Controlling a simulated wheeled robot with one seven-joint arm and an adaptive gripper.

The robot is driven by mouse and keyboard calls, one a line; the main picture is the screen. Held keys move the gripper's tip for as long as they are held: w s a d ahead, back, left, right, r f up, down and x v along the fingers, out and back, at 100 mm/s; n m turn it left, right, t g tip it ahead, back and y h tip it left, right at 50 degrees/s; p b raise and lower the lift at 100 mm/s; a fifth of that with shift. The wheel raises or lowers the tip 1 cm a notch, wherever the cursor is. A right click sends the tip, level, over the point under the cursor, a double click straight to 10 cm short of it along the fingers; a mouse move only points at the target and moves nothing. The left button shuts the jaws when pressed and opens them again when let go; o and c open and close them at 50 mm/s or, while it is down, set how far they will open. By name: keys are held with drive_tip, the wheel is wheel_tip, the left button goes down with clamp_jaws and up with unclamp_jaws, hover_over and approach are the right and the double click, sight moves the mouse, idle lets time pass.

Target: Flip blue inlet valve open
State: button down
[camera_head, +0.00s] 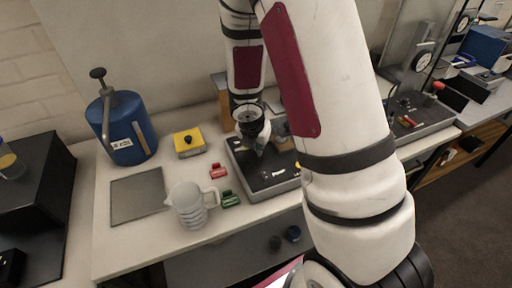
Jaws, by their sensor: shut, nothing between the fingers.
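My white arm with dark red panels crosses the middle of the view. My gripper (260,148) is small in the picture, shut and empty, low over the back of a dark grey apparatus base (256,184) on the bench. White labels lie on the base's top. I cannot make out a blue inlet valve; my gripper and arm hide part of the apparatus. I cannot tell whether the fingertips touch anything.
On the white bench (115,240), a blue tank (138,141), yellow box (187,143), clear jug (188,208), red clip-like block (217,171) and green block (230,199) stand left of the apparatus. A grey mat (138,194) lies bare. Another apparatus (425,116) stands right.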

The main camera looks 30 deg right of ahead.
drive_tip(key=shift+w+d, duration=0.1)
drive_tip(key=shift+d, duration=0.45)
idle(0.4)
drive_tip(key=shift+w+a+p, duration=0.1)
drive_tip(key=shift+p, duration=0.25)
idle(0.9)
drive_tip(key=shift+w+a+p, duration=0.3)
drive_tip(key=shift+w+p, duration=0.15)
drive_tip(key=shift+w, duration=0.15)
